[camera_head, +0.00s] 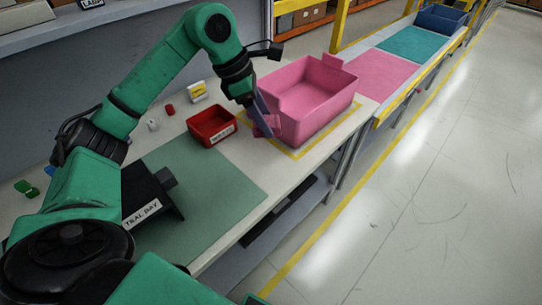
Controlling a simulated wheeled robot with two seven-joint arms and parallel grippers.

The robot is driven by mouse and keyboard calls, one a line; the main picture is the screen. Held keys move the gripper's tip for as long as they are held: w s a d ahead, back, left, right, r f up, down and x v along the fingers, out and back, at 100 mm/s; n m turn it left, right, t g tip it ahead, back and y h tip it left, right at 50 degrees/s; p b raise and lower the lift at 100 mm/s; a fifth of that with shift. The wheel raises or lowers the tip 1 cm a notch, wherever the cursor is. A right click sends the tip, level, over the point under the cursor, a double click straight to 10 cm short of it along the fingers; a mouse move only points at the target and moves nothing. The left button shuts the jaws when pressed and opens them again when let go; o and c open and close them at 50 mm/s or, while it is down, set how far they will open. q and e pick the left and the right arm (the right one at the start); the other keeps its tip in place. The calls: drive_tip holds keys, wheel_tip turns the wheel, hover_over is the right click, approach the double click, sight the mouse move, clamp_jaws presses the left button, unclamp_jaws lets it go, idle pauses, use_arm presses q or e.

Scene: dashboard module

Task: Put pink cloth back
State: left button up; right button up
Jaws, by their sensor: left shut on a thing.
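A large pink bin (322,118) stands on the workbench inside a yellow outline. My left gripper (264,120) reaches down at the bin's near left side, beside a small red bin. Its jaws are shut on a small pink piece, which looks like the pink cloth (272,121). The fingers hide part of the cloth. I cannot tell whether the cloth touches the pink bin or the bench. My right gripper is not in view.
A red labelled bin (213,126) sits just left of the gripper. A black labelled tray (150,205) stands on the green mat (215,178). Small items lie at the back left. A pink mat (372,76), a teal mat (412,44) and a blue bin (440,19) lie farther off.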

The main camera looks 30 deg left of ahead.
sight(267, 167)
use_arm(q)
drive_tip(key=r+n, duration=0.1)
drive_tip(key=r, duration=0.1)
drive_tip(key=a+r+n+t+y, duration=0.1)
drive_tip(key=n, duration=0.1)
drive_tip(key=shift+w+a+r+n, duration=0.1)
drive_tip(key=shift+a+r+n, duration=0.05)
drive_tip(key=shift+r+n, duration=0.2)
drive_tip(key=f+p, duration=0.1)
drive_tip(key=f, duration=0.9)
drive_tip(key=f+p, duration=0.1)
drive_tip(key=f, duration=0.9)
drive_tip(key=shift+w+a+p, duration=0.1)
drive_tip(key=shift+w+p, duration=0.1)
drive_tip(key=shift+p, duration=0.1)
drive_tip(key=shift+f, duration=0.3)
drive_tip(key=o, duration=1.3)
drive_tip(key=shift+r, duration=0.1)
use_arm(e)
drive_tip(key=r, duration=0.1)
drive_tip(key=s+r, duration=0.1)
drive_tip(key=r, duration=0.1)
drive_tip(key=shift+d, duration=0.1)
use_arm(q)
drive_tip(key=shift+r, duration=0.1)
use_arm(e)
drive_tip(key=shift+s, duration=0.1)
